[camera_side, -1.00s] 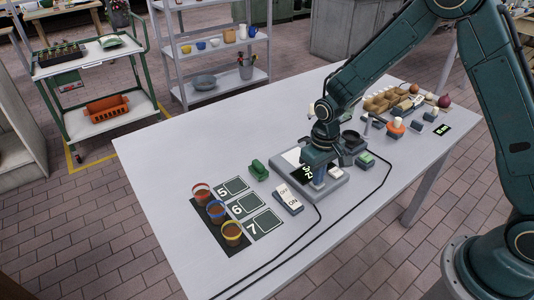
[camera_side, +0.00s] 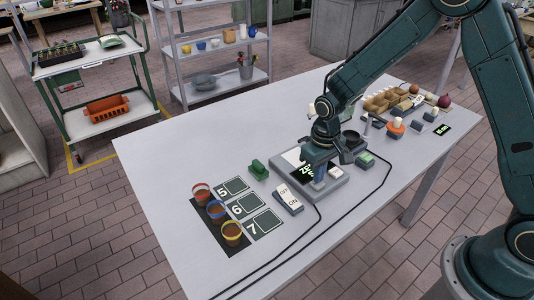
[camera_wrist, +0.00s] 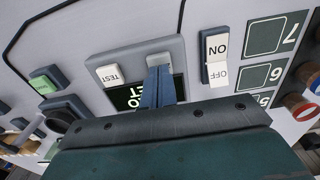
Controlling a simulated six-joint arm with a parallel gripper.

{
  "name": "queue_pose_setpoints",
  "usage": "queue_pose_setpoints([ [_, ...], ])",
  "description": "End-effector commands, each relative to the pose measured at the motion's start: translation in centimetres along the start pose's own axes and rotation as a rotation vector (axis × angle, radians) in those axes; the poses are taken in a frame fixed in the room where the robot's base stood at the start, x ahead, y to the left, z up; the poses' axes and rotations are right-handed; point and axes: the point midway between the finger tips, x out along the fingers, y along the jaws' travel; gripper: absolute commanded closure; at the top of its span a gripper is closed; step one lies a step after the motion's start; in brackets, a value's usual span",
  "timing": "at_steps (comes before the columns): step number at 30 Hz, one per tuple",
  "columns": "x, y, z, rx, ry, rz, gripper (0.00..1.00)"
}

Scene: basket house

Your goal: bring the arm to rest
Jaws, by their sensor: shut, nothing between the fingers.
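My gripper (camera_side: 318,184) is low over a grey box (camera_side: 338,186) with a dark lettered label and a white button. In the wrist view, its blue fingers (camera_wrist: 158,86) are together, with nothing seen between them. They lie in front of the dark label (camera_wrist: 127,97), beside the white TEST button (camera_wrist: 108,75), and partly cover the label. A pale grey piece (camera_wrist: 159,61) shows at their tips; I cannot tell whether they touch it.
An OFF/ON switch (camera_side: 289,198) and a green block (camera_side: 259,170) are left of the box. Three coloured-rim cups (camera_side: 216,211) stand by numbered squares (camera_side: 250,207). Black cables (camera_side: 319,228) cross the table. Small items crowd the far right. The front table area is fairly clear.

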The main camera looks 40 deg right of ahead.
Motion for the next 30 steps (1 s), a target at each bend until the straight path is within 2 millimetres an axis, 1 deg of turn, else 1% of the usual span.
queue_pose_setpoints([
  [3,-0.53,0.0,-0.04,0.0,0.002,0.0,1.0],
  [7,-0.77,0.0,-0.03,0.0,0.002,0.0,1.0],
  [25,-0.79,0.0,-0.02,0.0,0.001,0.0,1.0],
  [30,-1.17,0.0,-0.04,0.0,0.002,0.0,1.0],
])
